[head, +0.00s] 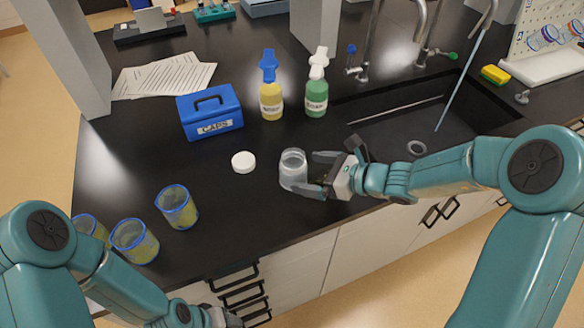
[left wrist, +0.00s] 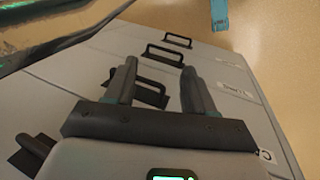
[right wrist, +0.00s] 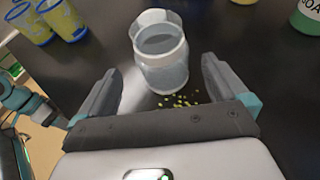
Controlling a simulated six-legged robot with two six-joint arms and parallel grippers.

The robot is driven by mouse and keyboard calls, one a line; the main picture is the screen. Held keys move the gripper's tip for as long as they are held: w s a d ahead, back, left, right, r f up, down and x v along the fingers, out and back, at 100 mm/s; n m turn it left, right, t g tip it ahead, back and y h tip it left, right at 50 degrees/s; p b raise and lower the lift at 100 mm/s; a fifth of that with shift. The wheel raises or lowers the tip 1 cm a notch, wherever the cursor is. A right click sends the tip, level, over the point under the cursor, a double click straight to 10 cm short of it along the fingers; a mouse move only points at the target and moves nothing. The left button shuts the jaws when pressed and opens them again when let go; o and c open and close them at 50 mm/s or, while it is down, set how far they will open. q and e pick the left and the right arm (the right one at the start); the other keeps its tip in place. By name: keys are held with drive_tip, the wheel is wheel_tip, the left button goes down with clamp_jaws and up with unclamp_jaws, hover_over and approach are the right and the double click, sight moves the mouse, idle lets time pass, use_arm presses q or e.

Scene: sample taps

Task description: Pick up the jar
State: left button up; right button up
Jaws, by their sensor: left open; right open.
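A clear, open jar (head: 293,170) stands upright on the black counter, left of the sink. It also shows in the right wrist view (right wrist: 162,62), just ahead of the fingers. My right gripper (head: 318,174) is open, its fingers pointing at the jar from the right; I cannot tell whether either finger touches it. The right wrist view shows the gap between the fingers (right wrist: 160,85) with the jar's lower part at its far end. My left gripper (left wrist: 157,85) is open and empty, low in front of the drawer fronts.
A white cap (head: 243,162) lies left of the jar. Behind are a blue CAPS box (head: 210,112), a yellow bottle (head: 271,100) and a green bottle (head: 316,98). Blue-rimmed cups (head: 176,207) stand at the left front. Small yellow bits (right wrist: 180,102) lie beside the jar. The sink (head: 400,125) is at right.

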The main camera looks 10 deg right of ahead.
sight(294, 171)
drive_tip(key=shift+a, duration=0.25)
drive_tip(key=shift+w+a+f, duration=0.1)
drive_tip(key=shift+a, duration=0.2)
drive_tip(key=w+a+f, duration=0.1)
drive_tip(key=w+a+f+p, duration=0.1)
drive_tip(key=w, duration=0.1)
drive_tip(key=shift+w+f, duration=0.1)
drive_tip(key=shift+w, duration=0.05)
drive_tip(key=shift+a+f, duration=0.1)
drive_tip(key=shift+a, duration=0.2)
drive_tip(key=shift+w, duration=0.1)
drive_tip(key=c, duration=0.8)
drive_tip(key=shift+c, duration=1.1)
drive_tip(key=shift+s, duration=0.2)
